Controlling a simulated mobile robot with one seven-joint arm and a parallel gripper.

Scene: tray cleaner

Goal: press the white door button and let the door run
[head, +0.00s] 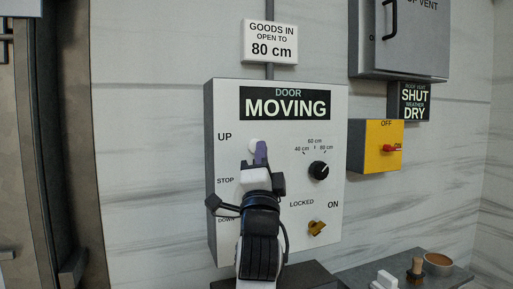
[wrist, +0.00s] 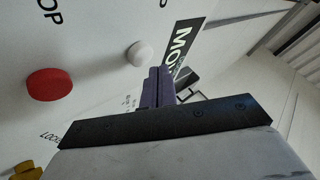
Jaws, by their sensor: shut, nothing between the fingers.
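The white door button (head: 253,144) sits beside the UP label on a grey control box (head: 223,110). In the wrist view the white button (wrist: 139,53) stands out from the panel, just left of my fingertips. My gripper (head: 261,153) is shut and empty, its purple fingers beside the button; I cannot tell whether they touch it. The fingers also show in the wrist view (wrist: 158,87). The display (head: 286,105) reads "DOOR MOVING". My arm hides the STOP and DOWN buttons in the head view; the red STOP button (wrist: 50,84) shows in the wrist view.
A black dial (head: 318,170) marked in cm and a yellow LOCKED/ON switch (head: 316,228) are right of my arm. A sign (head: 270,42) reads "GOODS IN OPEN TO 80 cm". A yellow OFF/ON box (head: 378,158) hangs farther right. A counter (head: 400,266) holds a bowl (head: 438,262).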

